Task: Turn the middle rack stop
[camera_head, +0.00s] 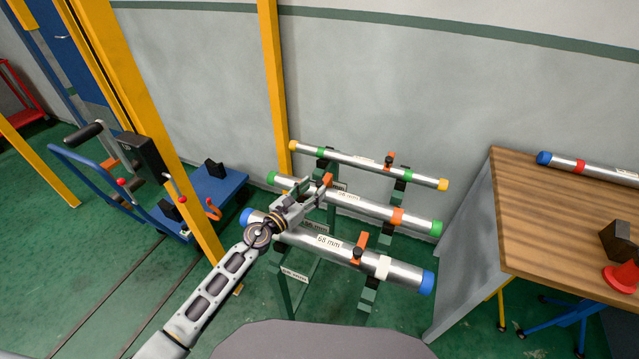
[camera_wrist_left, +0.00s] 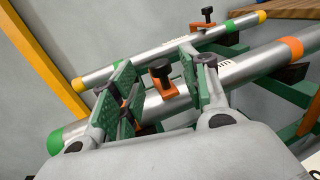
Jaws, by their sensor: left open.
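The rack (camera_head: 368,291) holds three silver pipes, one above the other. The middle pipe (camera_head: 365,206) has green end caps and an orange band. The middle rack stop, orange with a black knob, sits at this pipe in the left wrist view (camera_wrist_left: 164,82). In the head view only a bit of its orange (camera_head: 327,179) shows past the fingers. My left gripper (camera_head: 312,190) is open, and its fingers (camera_wrist_left: 166,92) stand on either side of the stop, with gaps to it. My right gripper is not in view.
The upper stop (camera_head: 389,161) and lower stop (camera_head: 360,248) sit on the pipes with yellow and blue caps. A yellow post (camera_head: 275,80) stands behind the rack's left end. A wooden table (camera_head: 560,215) stands at right, a blue cart (camera_head: 205,195) at left.

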